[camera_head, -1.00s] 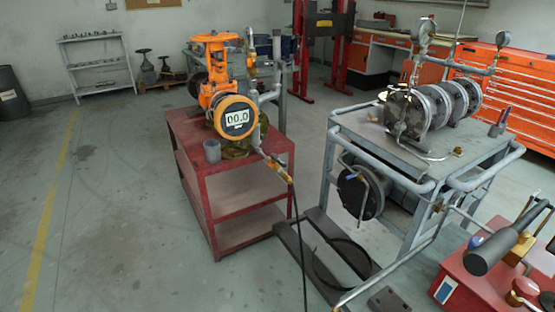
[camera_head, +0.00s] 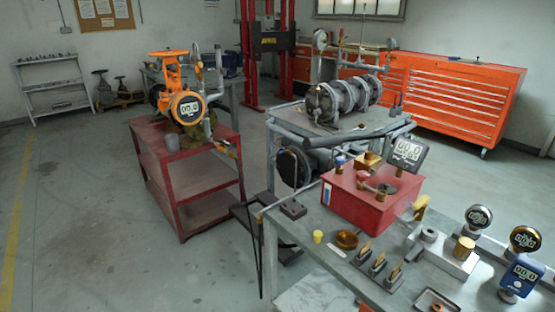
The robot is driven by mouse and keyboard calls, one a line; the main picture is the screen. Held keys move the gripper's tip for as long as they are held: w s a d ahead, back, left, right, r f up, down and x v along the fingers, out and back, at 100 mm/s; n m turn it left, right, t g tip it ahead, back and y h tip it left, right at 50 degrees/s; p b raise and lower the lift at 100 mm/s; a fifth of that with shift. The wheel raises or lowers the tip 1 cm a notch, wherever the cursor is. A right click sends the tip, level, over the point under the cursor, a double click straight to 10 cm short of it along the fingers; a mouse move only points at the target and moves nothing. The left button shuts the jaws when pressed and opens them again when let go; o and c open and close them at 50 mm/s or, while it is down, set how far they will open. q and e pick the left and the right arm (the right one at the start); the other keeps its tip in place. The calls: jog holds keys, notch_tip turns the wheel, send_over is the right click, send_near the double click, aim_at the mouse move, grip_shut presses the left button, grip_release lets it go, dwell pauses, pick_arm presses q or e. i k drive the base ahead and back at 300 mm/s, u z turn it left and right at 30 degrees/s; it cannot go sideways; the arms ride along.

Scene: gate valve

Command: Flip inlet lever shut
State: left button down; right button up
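The orange gate valve (camera_head: 165,68) stands on the red cart (camera_head: 190,192) at left centre, with its handwheel on top. A small orange-brown lever-like part (camera_head: 223,148) sits low on the piping at the cart's right edge. It is small, and I cannot tell whether it is the inlet lever or how it is set. Neither of my grippers is in view.
A grey bench (camera_head: 296,228) at front right holds a red box (camera_head: 345,200), gauges and brass fittings. A frame table (camera_head: 290,125) with a flanged cylinder (camera_head: 342,95) stands behind it. Orange drawers (camera_head: 455,100) line the back. Floor at left is clear.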

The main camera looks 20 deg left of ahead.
aim_at(221, 140)
jog(key=z, duration=0.1)
jog(key=k, duration=0.15)
jog(key=u, duration=0.85)
jog(key=i, duration=0.7)
jog(key=u, duration=0.85)
jog(key=i, duration=1.6)
jog(key=z, duration=1.4)
jog(key=i, duration=0.4)
jog(key=z, duration=0.45)
